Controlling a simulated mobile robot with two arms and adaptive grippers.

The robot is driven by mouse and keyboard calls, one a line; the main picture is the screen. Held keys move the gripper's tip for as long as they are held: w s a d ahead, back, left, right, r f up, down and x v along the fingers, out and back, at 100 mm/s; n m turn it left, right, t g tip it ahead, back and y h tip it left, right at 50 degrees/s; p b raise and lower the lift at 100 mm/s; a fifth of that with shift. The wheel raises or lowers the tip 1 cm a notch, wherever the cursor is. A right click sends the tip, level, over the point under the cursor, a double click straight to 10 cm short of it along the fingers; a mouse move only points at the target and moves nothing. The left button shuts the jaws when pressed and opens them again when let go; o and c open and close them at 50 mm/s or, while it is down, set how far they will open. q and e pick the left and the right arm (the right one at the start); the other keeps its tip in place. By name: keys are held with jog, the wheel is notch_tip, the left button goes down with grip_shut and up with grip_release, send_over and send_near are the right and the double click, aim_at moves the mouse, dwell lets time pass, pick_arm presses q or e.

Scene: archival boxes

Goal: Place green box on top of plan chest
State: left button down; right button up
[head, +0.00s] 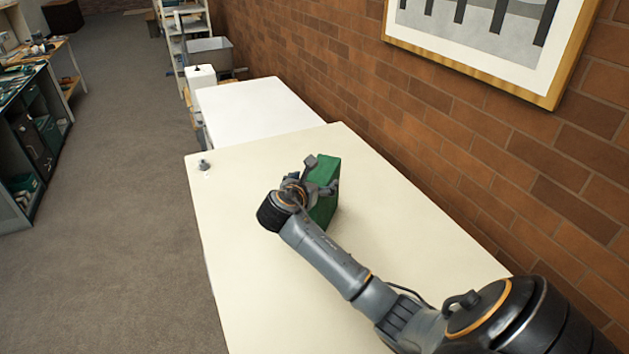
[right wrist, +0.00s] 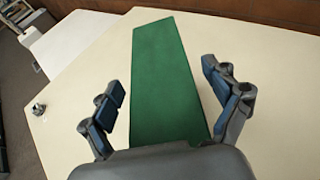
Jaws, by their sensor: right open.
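The green box (head: 326,172) stands on a wide cream-coloured top (head: 255,220), which may be that of the plan chest; its front and sides are not visible enough to be sure. My right gripper (head: 321,174) is at the box, on its left side in the head view. In the right wrist view the green box (right wrist: 163,80) lies between the two spread fingers of the right gripper (right wrist: 164,85), with a gap on each side. The right gripper is open and holds nothing. My left gripper is not in view.
A small grey metal object (head: 204,164) sits at the cream top's far left corner. A lower white surface (head: 255,108) adjoins the far end. A brick wall (head: 450,130) with a framed picture runs along the right. The cream top around the box is clear.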

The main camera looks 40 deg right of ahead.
jog(key=shift+a+r, duration=0.1)
jog(key=shift+a, duration=0.05)
jog(key=b+v, duration=0.1)
jog(key=v, duration=1)
jog(key=shift+s+a+b, duration=0.25)
jog(key=shift+b, duration=0.05)
jog(key=shift+r, duration=0.15)
